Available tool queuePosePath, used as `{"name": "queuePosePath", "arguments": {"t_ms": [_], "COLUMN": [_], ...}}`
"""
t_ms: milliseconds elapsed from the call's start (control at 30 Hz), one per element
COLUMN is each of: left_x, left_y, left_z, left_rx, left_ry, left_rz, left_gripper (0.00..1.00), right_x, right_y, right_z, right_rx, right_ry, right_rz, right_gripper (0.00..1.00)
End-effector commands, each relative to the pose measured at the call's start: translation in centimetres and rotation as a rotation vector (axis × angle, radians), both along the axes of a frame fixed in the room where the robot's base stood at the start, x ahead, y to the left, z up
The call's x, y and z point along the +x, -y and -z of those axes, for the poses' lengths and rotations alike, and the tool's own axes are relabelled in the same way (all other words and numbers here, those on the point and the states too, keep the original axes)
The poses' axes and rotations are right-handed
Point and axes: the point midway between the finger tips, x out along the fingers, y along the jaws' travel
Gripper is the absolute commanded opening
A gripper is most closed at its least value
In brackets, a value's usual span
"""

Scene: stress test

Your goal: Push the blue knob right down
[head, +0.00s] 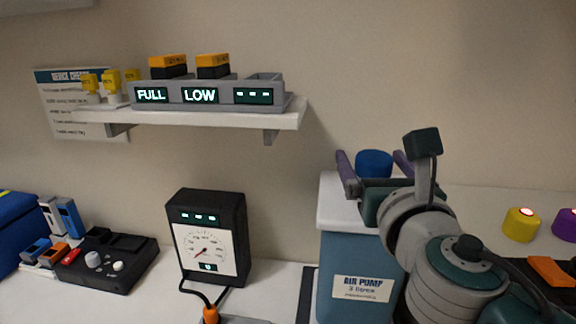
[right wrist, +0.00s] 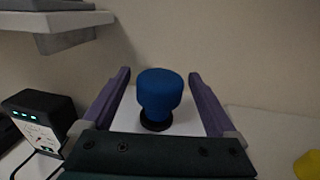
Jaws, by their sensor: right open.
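The blue knob (head: 374,163) stands upright on the white top of the teal air pump (head: 352,262), which is labelled "AIR PUMP 3 litres". In the right wrist view the knob (right wrist: 159,92) stands clear of the top on a darker neck with a black ring at its foot. My right gripper (head: 374,158) is open, with its purple fingers on either side of the knob. In the right wrist view a gap shows between the knob and each finger of the gripper (right wrist: 159,75). My left gripper is not in view.
A black gauge box (head: 208,235) stands left of the pump with a cable. A wall shelf (head: 290,118) holds a charger with displays "FULL" and "LOW". Yellow (head: 521,225) and purple (head: 565,224) buttons stand at the right. A black device (head: 108,264) lies at the left.

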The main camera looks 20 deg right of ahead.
Motion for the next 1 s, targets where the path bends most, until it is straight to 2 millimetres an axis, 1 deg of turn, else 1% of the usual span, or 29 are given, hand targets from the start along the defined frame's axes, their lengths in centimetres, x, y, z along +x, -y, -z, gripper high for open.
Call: {"name": "queuePosePath", "arguments": {"t_ms": [33, 200, 300, 400, 533, 1000], "left_x": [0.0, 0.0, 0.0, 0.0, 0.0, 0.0], "left_y": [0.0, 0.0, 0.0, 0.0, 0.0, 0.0], "left_z": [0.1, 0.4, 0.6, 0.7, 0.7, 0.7], "left_rx": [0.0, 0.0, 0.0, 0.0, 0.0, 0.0], "left_ry": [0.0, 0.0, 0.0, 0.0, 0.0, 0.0], "left_rz": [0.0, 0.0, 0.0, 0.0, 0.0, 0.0], "left_gripper": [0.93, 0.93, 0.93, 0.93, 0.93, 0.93], "right_x": [-1.1, -4.2, -5.6, -6.4, -6.8, -6.8], "right_y": [-0.5, -1.8, -2.3, -2.7, -2.8, -2.8], "right_z": [0.2, 0.2, 0.3, 0.2, 0.1, 0.1], "right_rx": [0.001, 0.003, 0.002, 0.002, 0.002, 0.002], "right_ry": [-0.003, -0.003, -0.002, -0.002, -0.001, -0.001], "right_rz": [-0.002, -0.001, -0.001, 0.0, 0.0, 0.0], "right_gripper": [0.93, 0.93, 0.93, 0.93, 0.93, 0.93]}}
